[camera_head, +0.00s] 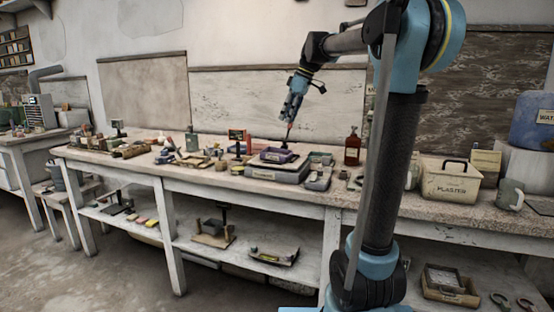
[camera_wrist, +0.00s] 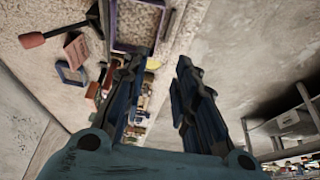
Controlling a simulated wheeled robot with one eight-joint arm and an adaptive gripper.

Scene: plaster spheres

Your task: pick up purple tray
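The purple tray (camera_head: 277,155) lies on top of a grey box on the long workbench. In the wrist view its purple rim (camera_wrist: 113,22) shows at the top edge, partly cut off by the frame. My gripper (camera_head: 290,124) is above the tray in the head view, apart from it. In the wrist view the two dark fingers of my gripper (camera_wrist: 163,62) are spread, with nothing seen between the tips.
The workbench (camera_head: 230,184) is crowded with small items left of the tray. A brown bottle (camera_head: 352,147) stands to its right. Farther right are a plaster bin (camera_head: 450,184) and a mug (camera_head: 510,194).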

